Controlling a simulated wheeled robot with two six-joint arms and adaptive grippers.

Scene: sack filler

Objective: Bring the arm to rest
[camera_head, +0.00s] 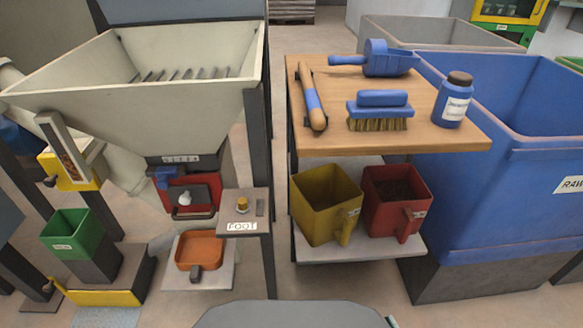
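Neither of my grippers nor my arms shows in the head view, so I cannot see their position or what they hold. A dark grey rounded shape at the bottom centre appears to be part of my own body.
Yellow (325,207) and red (394,202) bins stand below. A hopper (150,95) is left, a blue bin (500,190) right.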

